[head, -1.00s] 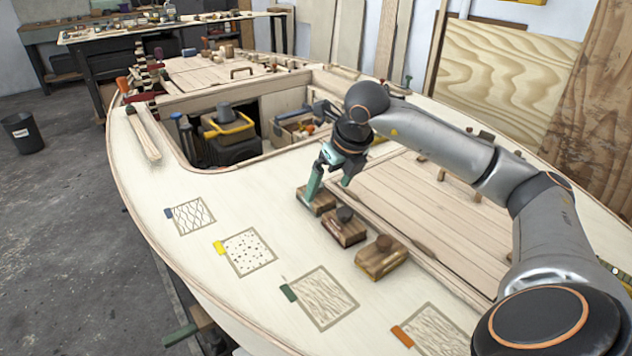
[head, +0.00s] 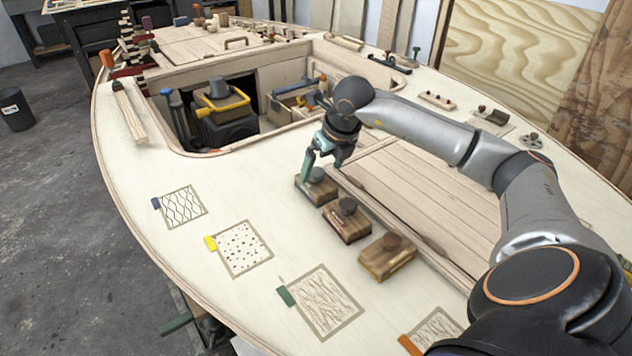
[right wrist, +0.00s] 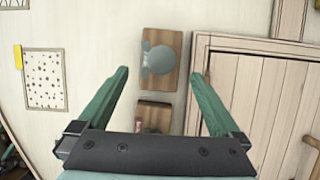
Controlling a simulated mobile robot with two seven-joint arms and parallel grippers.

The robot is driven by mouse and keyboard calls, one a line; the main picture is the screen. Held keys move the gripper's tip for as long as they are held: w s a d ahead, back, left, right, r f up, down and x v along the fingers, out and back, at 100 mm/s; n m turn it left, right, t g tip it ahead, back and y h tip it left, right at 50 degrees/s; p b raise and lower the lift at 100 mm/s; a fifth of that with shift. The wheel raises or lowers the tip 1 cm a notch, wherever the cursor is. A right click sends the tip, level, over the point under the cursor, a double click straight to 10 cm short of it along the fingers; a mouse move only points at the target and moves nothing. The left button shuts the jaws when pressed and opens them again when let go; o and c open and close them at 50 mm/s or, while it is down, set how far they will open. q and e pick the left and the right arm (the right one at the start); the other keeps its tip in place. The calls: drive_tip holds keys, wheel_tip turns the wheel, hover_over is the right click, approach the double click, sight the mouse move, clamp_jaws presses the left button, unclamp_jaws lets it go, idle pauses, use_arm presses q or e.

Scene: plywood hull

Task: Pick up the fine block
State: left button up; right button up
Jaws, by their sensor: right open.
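Three wooden sanding blocks with round knobs stand in a row on the pale deck. The far block (head: 316,191) has a grey knob, the middle block (head: 345,226) a dark knob, the near block (head: 386,262) a brown knob. No mark readable here tells which is the fine block. My right gripper (head: 322,164) is open and empty at the far block. In the right wrist view its green fingers (right wrist: 159,75) are spread on either side of the far block (right wrist: 154,85), which lies apart from them; the middle block (right wrist: 153,113) is partly hidden by the gripper. My left gripper is out of view.
Patterned squares with coloured tabs lie left of the blocks, including a crosshatched one (head: 180,207) and a dotted one (head: 239,249). A raised plank hatch (head: 440,205) edges the blocks on the right. An open cockpit with a yellow-handled tool (head: 222,105) lies behind.

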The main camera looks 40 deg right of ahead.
sight(317, 171)
drive_tip(key=x, duration=0.5)
drive_tip(key=shift+w+d+f, duration=0.1)
drive_tip(key=shift+w+f, duration=0.05)
drive_tip(key=shift+w, duration=0.35)
drive_tip(key=shift+c, duration=0.2)
drive_tip(key=c, duration=1.4)
drive_tip(key=shift+r, duration=0.25)
drive_tip(key=shift+r, duration=0.2)
wheel_tip(317, 171, up, 2)
drive_tip(key=shift+r, duration=0.15)
drive_tip(key=s+a+r, duration=0.4)
drive_tip(key=a+r, duration=0.1)
drive_tip(key=s+a+r, duration=0.5)
drive_tip(key=shift+s+a, duration=0.1)
drive_tip(key=shift+s, duration=0.2)
